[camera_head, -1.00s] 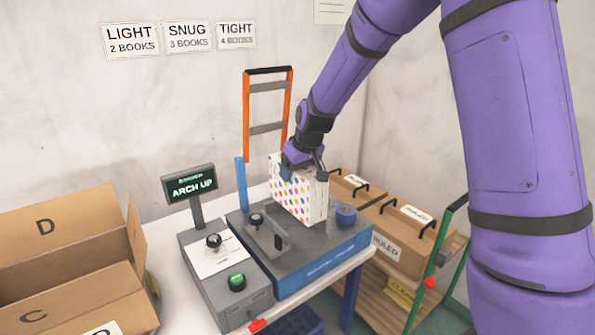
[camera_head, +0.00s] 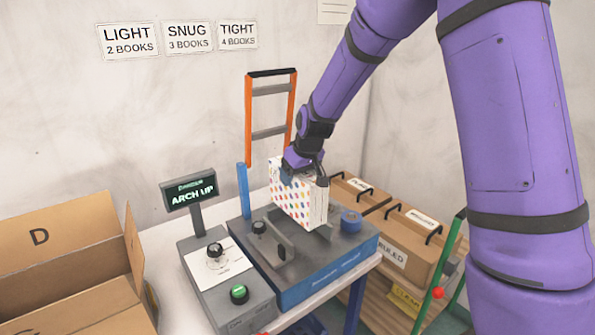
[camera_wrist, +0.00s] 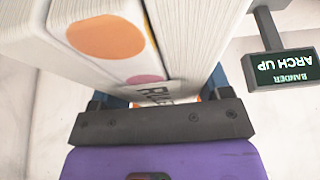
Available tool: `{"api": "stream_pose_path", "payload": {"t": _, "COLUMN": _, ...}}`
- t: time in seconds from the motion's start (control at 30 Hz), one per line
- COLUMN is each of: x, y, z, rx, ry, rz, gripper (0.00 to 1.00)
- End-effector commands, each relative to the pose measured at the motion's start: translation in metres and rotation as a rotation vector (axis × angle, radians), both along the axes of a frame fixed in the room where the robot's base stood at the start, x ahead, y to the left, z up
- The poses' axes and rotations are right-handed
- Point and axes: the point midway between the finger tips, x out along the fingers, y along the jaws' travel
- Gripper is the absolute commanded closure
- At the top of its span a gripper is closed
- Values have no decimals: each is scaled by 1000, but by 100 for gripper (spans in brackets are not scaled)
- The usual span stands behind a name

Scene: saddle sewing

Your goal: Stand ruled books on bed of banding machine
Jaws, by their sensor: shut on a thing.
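A white book (camera_head: 295,203) with coloured dots on its cover stands upright on or just above the bed of the banding machine (camera_head: 335,262); I cannot tell if it touches. My gripper (camera_head: 303,174) is shut on the dotted book from above. In the wrist view the dotted book (camera_wrist: 105,40) shows close up, with white page blocks on both sides and partly hidden lettering on its spine. My gripper (camera_wrist: 160,100) covers the lower part of it there. The orange and blue arch (camera_head: 270,120) stands up behind the bed. The display (camera_head: 190,192) reads ARCH UP.
A control box (camera_head: 228,280) with a black knob and green button is left of the bed. Open cardboard boxes (camera_head: 60,265) stand at the left. Handled cartons (camera_head: 405,240), one labelled RULED, sit on a cart at the right. LIGHT, SNUG and TIGHT signs hang on the wall.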

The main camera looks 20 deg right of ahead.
Motion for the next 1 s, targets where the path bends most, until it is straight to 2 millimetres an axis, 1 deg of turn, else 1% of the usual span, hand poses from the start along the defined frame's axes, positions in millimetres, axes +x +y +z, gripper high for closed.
{"api": "stream_pose_path", "payload": {"t": 1.0, "x": 1, "y": 0, "z": -72, "rx": 0, "ry": -2, "rz": 0, "gripper": 100}}
